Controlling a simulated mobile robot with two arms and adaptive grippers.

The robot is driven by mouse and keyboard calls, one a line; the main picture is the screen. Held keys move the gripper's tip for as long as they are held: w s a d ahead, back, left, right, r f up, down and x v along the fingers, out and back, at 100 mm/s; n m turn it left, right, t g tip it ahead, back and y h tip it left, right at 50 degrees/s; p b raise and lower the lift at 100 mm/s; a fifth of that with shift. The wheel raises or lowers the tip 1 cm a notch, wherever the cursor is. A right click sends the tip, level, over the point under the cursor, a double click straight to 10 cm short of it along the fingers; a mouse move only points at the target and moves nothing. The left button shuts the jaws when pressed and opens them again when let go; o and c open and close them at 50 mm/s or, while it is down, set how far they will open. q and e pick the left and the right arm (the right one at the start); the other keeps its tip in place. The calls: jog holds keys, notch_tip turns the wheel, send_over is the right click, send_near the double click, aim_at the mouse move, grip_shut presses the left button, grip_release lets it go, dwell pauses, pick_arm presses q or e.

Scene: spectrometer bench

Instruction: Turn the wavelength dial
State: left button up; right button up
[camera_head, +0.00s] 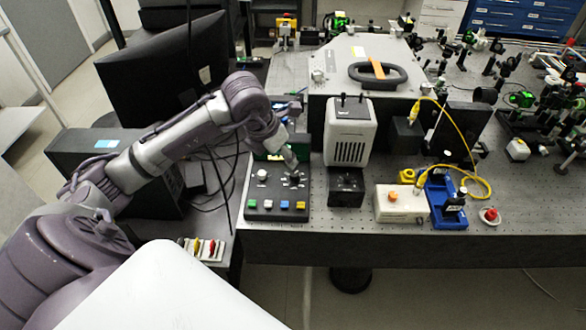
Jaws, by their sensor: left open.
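A black control box (277,212) stands near the bench's front edge, with a white knob (262,175), small dark knobs or switches and a row of coloured buttons. A smaller black box (347,198) with a small knob on top stands right of it. I cannot tell which knob is the wavelength dial. My left gripper (291,166) is over the back right part of the control box, pointing down, right of the white knob. It is open, and its fingers are small in view; whether they touch a knob is unclear. It hides part of the panel. My right gripper is out of view.
A white vented unit (349,132) stands right of my left gripper. Farther right are a white box with an orange knob (392,196), a blue tray (443,205), a yellow cable (468,180) and a red button (491,214). A black monitor (160,65) stands behind my left arm.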

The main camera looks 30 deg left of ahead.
aim_at(294, 173)
pick_arm(q)
jog(key=p+x, duration=0.2)
jog(key=x, duration=0.7)
jog(key=shift+w+d+f, duration=0.1)
jog(key=shift+f, duration=0.15)
grip_shut()
